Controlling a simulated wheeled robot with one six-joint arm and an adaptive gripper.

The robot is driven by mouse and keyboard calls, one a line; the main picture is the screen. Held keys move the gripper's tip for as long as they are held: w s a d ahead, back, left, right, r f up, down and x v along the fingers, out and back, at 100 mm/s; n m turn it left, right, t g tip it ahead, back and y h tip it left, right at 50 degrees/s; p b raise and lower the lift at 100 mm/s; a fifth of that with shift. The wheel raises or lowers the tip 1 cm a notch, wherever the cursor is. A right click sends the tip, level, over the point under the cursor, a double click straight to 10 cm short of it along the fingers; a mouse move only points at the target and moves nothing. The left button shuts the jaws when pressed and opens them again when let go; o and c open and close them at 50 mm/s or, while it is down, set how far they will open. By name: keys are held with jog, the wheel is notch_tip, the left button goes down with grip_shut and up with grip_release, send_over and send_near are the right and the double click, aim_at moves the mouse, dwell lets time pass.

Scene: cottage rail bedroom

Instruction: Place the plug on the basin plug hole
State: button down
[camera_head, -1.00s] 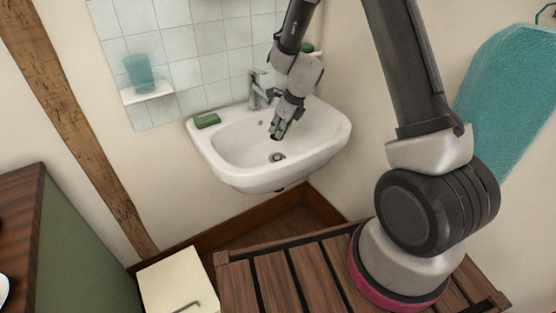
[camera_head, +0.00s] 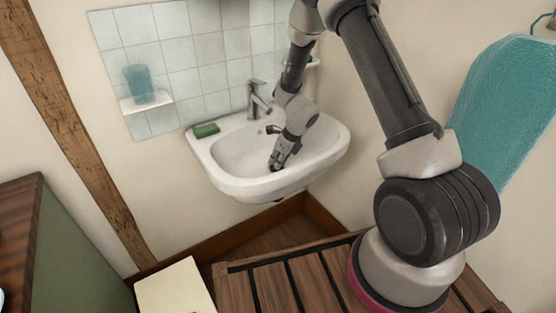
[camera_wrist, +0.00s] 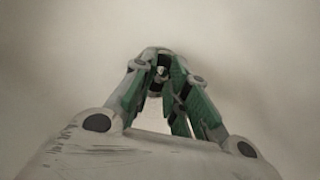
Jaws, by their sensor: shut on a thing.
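The white basin (camera_head: 222,165) is fixed to the wall, with a chrome tap (camera_head: 256,100) at its back. My gripper (camera_head: 276,164) is low inside the bowl, pointing down, with its fingertips at or just above the bowl floor. The plug hole is hidden behind my fingers. The gripper also shows in the wrist view (camera_wrist: 160,78), shut on the plug (camera_wrist: 160,71), of which only a small dark and shiny part shows between the fingertips. I cannot tell whether the plug touches the basin.
A green soap bar (camera_head: 206,130) lies on the basin's left rim. A teal cup (camera_head: 139,84) stands on a small wall shelf (camera_head: 147,103). A slatted wooden surface (camera_head: 292,280) is in front of the basin. A teal towel (camera_head: 508,110) hangs at right.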

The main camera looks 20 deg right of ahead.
jog(key=c, duration=1.4)
grip_release()
jog(key=s+d+r+n, duration=0.2)
jog(key=s+r+n, duration=0.2)
jog(key=r, duration=0.6)
jog(key=s+d+r+n, duration=0.2)
jog(key=s+r+n, duration=0.25)
jog(key=r, duration=0.45)
jog(key=s+d+r+n, duration=0.2)
jog(key=s+r+n, duration=0.25)
jog(key=r, duration=0.55)
jog(key=s+d+r+n+h, duration=0.1)
jog(key=s+d+r+n, duration=0.2)
jog(key=s+n, duration=0.2)
jog(key=s+d+r+n+h, duration=0.1)
jog(key=s+d+r+n, duration=0.1)
jog(key=s+n, duration=0.3)
jog(key=s+d+r+n, duration=0.3)
jog(key=s+n, duration=0.1)
jog(key=s, duration=0.6)
jog(key=shift+s+d+r+n+t+h, duration=0.35)
jog(key=shift+s+r+n+t+h, duration=0.05)
